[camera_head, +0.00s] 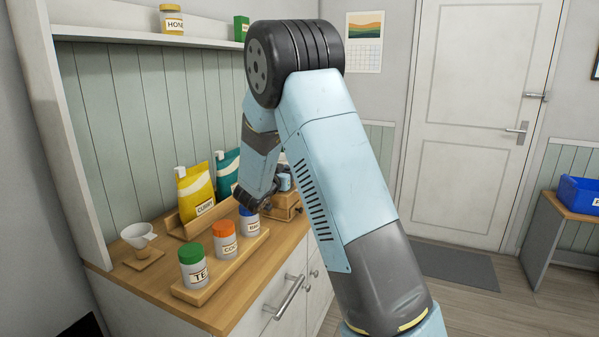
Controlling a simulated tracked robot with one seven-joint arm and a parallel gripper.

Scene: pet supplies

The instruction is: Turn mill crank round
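A wooden box with a small drawer knob, which looks like the mill (286,208), stands on the counter behind the row of jars. My arm hides much of it, and I cannot make out its crank. My gripper (246,203) points down at the mill's left, above the blue-lidded jar in the picture. It is dark and small here. I cannot tell whether its fingers are open or shut, or whether they touch anything.
Jars with green (192,265), orange (224,239) and blue (249,222) lids stand in a wooden tray (222,277) at the counter's front. Yellow (195,190) and teal (227,175) bags stand behind. A white cup (138,235) is at left. A shelf (120,36) overhangs the counter.

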